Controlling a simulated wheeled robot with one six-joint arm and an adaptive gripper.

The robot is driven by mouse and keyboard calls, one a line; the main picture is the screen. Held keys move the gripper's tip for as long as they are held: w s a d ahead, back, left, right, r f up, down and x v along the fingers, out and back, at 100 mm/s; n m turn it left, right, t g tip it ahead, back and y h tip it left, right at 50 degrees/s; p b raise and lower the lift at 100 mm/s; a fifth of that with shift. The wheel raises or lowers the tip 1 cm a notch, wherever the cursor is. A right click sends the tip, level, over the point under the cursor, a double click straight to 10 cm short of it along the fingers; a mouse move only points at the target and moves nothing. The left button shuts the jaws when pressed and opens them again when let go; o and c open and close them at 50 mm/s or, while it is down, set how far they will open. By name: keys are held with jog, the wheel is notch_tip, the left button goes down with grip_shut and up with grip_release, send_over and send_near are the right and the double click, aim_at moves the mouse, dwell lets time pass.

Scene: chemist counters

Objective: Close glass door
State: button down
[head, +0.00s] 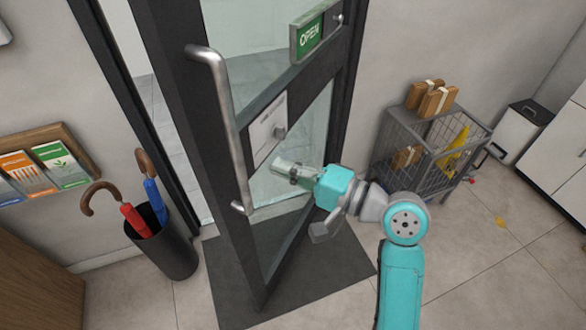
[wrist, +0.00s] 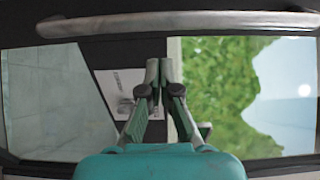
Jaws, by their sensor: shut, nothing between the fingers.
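The glass door (head: 235,130) has a dark frame and stands ajar, with a gap at its left side in the head view. A long metal pull handle (head: 232,125) runs down its near edge; it also crosses the top of the wrist view (wrist: 180,23). A white lock plate (head: 266,127) with a knob sits on the middle rail, and shows partly behind the fingers in the wrist view (wrist: 118,82). My gripper (head: 280,166) is shut and empty, in front of the lower pane, right of the handle. Its fingers (wrist: 158,76) point at the door. Whether they touch it is unclear.
A dark mat (head: 325,285) lies under the door. An umbrella stand (head: 172,252) with umbrellas stands left of the doorway. A wire basket cart (head: 425,155) with parcels is behind my arm at right, near a white bin (head: 517,135). Tiled floor is open at lower right.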

aim_at(239, 151)
jog(key=x, duration=0.9)
jog(key=shift+w+a, duration=0.25)
jog(key=shift+a, duration=0.1)
jog(key=shift+a, duration=0.15)
